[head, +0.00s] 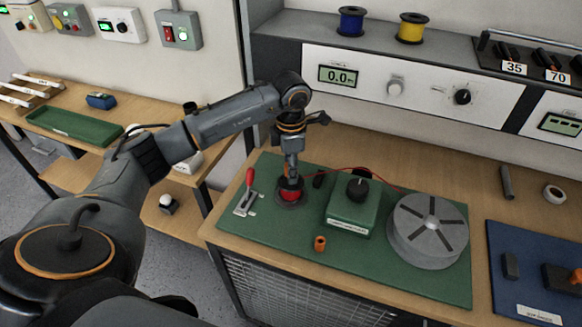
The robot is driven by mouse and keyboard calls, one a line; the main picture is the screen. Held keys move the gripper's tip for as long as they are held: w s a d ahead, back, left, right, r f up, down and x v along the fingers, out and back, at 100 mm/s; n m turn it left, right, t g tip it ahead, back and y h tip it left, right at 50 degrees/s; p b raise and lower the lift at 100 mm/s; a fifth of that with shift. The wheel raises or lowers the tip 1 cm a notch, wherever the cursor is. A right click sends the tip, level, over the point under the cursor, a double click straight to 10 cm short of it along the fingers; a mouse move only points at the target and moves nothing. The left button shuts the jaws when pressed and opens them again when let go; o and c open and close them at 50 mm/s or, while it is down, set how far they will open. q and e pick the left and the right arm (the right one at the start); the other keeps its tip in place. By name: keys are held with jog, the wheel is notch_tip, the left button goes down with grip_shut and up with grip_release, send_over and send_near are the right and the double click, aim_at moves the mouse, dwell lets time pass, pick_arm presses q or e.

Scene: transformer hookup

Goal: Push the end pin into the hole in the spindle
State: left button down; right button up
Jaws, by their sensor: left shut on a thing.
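My left gripper (290,181) points straight down at the left part of a green mat (275,237). It is shut at a red round piece (289,195) on a dark round base (291,205); the fingers hide part of the piece. I cannot tell whether this piece is the end pin or part of the spindle. A small orange cylinder (320,243) with a dark top opening stands on the mat, in front of a green box with a black knob (357,188). A grey slotted drum (428,228) is at the right. No spindle hole is clearly visible. My right gripper is not in view.
A red-handled lever (249,190) stands just left of my left gripper. A thin red wire (345,170) runs behind the green box. A blue mat (530,265) lies to the right. A panel with a display (338,76) stands behind; the bench between is mostly clear.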

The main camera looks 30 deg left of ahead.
pick_arm(q)
jog(key=shift+f+b, duration=0.45)
jog(key=shift+f, duration=0.2)
jog(key=c, duration=0.9)
grip_release()
jog(key=shift+r, duration=0.1)
jog(key=shift+r+p, duration=1.65)
jog(key=shift+r, duration=0.85)
